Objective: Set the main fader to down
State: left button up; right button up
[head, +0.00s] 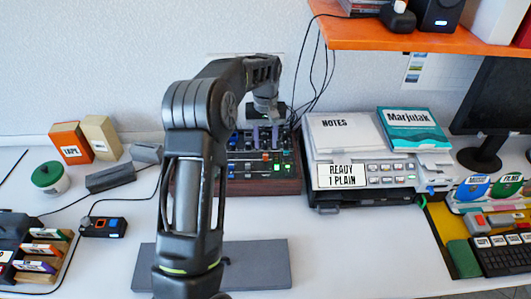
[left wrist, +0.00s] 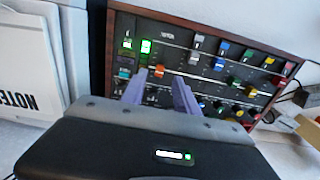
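The mixer (head: 250,187) is a dark panel with a wooden edge, coloured caps and green lights, at the middle back of the desk. The panel also shows in the left wrist view (left wrist: 185,35), turned over. My left gripper (head: 265,138) is above the mixer's far part, pointing down. In the left wrist view its two purple fingers (left wrist: 160,90) stand apart, with no object seen clamped between them. An orange-red cap (left wrist: 160,71) shows just beyond the gap. I cannot read which fader is the main one. My arm hides the mixer's left part. My right gripper is not in view.
A printer-like machine (head: 375,172) with notes on top stands close right of the mixer. A grey slab (head: 265,262) lies in front. Black cables (head: 308,95) hang behind. Grey blocks (head: 110,177) and a green-lidded jar (head: 48,177) stand at left.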

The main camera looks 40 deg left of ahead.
aim_at(266, 156)
pick_arm(q)
notch_tip(266, 156, down, 6)
jog(key=shift+p, duration=0.4)
jog(key=shift+c, duration=0.3)
grip_shut()
dwell(0.9)
